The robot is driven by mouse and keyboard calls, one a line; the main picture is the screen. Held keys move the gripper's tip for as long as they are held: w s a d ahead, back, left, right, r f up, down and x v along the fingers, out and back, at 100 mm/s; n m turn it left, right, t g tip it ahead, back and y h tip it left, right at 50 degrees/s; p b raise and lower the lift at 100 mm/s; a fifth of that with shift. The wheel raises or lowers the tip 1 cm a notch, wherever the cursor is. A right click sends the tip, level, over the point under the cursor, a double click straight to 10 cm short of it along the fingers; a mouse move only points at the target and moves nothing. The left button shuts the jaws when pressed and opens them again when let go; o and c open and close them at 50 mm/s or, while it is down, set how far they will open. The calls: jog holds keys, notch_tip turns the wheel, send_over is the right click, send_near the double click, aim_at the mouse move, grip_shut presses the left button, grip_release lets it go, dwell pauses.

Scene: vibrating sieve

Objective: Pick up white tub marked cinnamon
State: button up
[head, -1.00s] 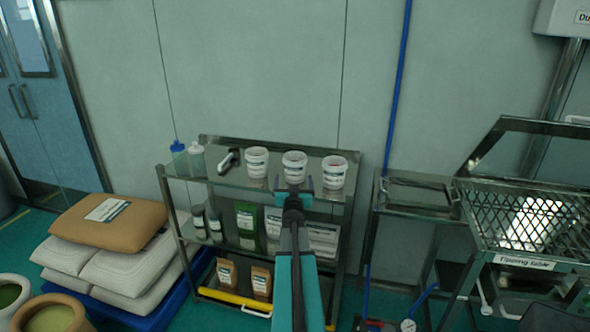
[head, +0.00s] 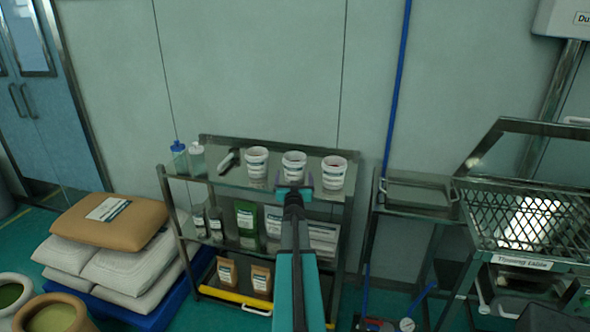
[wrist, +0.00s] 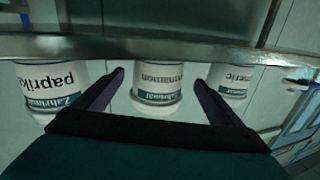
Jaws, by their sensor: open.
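The white tub marked cinnamon (wrist: 158,82) is in the middle of the wrist view, its label upside down there. It is the middle of three white tubs on the top shelf in the head view (head: 293,163). My gripper (head: 294,187) is open and empty in front of this tub. In the wrist view my two fingers (wrist: 158,92) reach out on either side of the cinnamon tub's picture, with visible gaps. I cannot tell how much distance is left between fingertips and tub.
A paprika tub (wrist: 50,85) and another tub, its label partly hidden (wrist: 230,80), flank the cinnamon tub. The metal shelf (head: 230,178) also holds bottles (head: 196,160) and a dark handheld tool (head: 229,160). A wall stands behind. A tipping table (head: 520,262) is at right.

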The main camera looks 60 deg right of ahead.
aim_at(295, 167)
jog(key=shift+p+x, duration=0.85)
jog(key=shift+x, duration=1)
jog(key=shift+s+d, duration=0.1)
jog(key=c, duration=1.3)
jog(key=shift+r, duration=0.2)
jog(key=shift+r+b, duration=0.95)
jog(key=shift+r, duration=0.4)
jog(key=shift+s+r, duration=0.2)
jog(key=shift+r, duration=0.05)
jog(key=s+a+r, duration=0.1)
jog(key=s+a, duration=0.8)
jog(key=s, duration=0.4)
jog(key=shift+r, duration=0.25)
jog(key=shift+w, duration=0.15)
